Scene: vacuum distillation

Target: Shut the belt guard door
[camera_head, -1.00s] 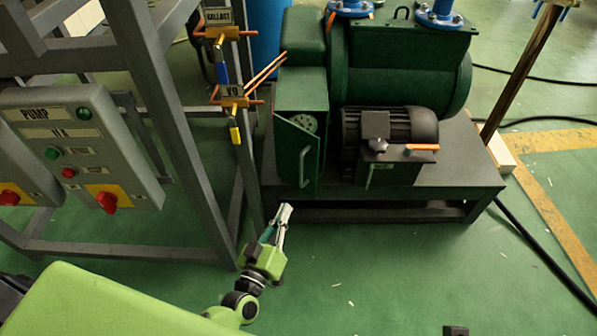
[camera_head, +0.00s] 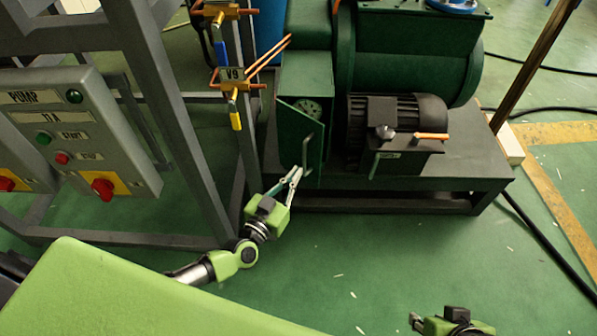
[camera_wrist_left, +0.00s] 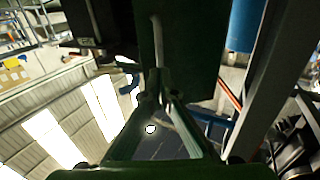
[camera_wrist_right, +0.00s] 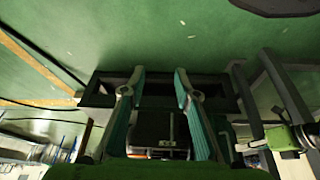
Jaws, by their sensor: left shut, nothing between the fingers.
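The belt guard door (camera_head: 296,140) is a dark green panel with a grey bar handle (camera_head: 308,155). It stands partly open on the green belt guard (camera_head: 305,72), and a round part shows in the gap above it. My left gripper (camera_head: 295,176) is shut and empty, with its tips at the lower part of the door near the handle. In the left wrist view the fingertips (camera_wrist_left: 159,76) are close below the handle (camera_wrist_left: 157,40); I cannot tell whether they touch it. My right gripper (camera_wrist_right: 160,75) is open and empty, low at the front right in the head view (camera_head: 440,320).
A dark motor (camera_head: 400,122) and green pump body (camera_head: 415,55) stand right of the guard on a black base (camera_head: 455,165). A grey frame (camera_head: 175,110) with a control panel (camera_head: 80,130) stands at left. Floor in front of the base is clear.

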